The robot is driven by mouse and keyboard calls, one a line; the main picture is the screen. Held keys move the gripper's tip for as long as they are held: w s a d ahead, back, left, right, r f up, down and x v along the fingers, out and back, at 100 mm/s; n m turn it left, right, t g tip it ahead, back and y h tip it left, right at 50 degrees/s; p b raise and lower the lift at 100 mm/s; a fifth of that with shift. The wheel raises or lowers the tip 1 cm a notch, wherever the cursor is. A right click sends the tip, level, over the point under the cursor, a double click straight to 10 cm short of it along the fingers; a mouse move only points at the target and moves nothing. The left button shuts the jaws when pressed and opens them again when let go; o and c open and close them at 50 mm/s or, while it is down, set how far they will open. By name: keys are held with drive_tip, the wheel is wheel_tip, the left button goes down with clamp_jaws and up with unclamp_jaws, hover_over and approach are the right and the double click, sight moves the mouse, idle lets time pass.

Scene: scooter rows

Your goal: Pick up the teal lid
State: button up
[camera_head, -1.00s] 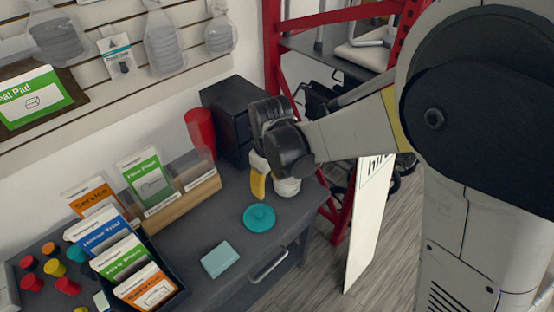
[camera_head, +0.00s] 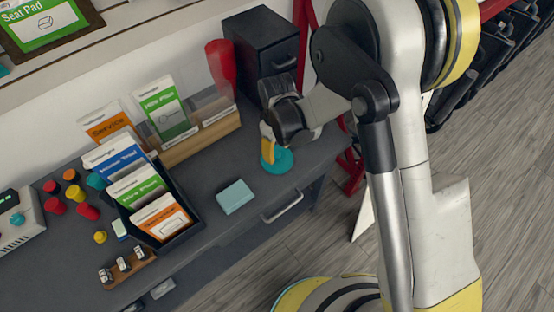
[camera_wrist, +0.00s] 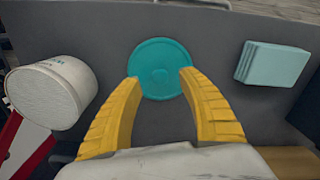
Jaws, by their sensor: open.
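The teal lid (camera_head: 283,160) is a round disc lying flat on the dark grey desk, near its right end. In the wrist view the lid (camera_wrist: 160,66) shows a small raised centre and sits just beyond and between my fingertips. My gripper (camera_wrist: 157,84) is open, with its two yellow fingers spread on either side of the lid's near part. In the head view my gripper (camera_head: 267,160) is over the lid and hides part of it. I cannot tell whether the fingers touch the lid.
A white tub (camera_wrist: 50,92) stands to the left in the wrist view. Light teal cloths or pads (camera_head: 235,196) lie on the desk near the lid. A black drawer unit (camera_head: 262,50), a red cup-like object (camera_head: 221,65) and a brochure rack (camera_head: 196,135) stand behind.

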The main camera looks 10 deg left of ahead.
sight(276, 154)
wheel_tip(276, 154, down, 3)
drive_tip(key=shift+f+b, duration=0.1)
drive_tip(key=shift+b, duration=0.3)
drive_tip(key=shift+c, duration=0.4)
drive_tip(key=c, duration=0.9)
drive_tip(key=shift+r, duration=0.2)
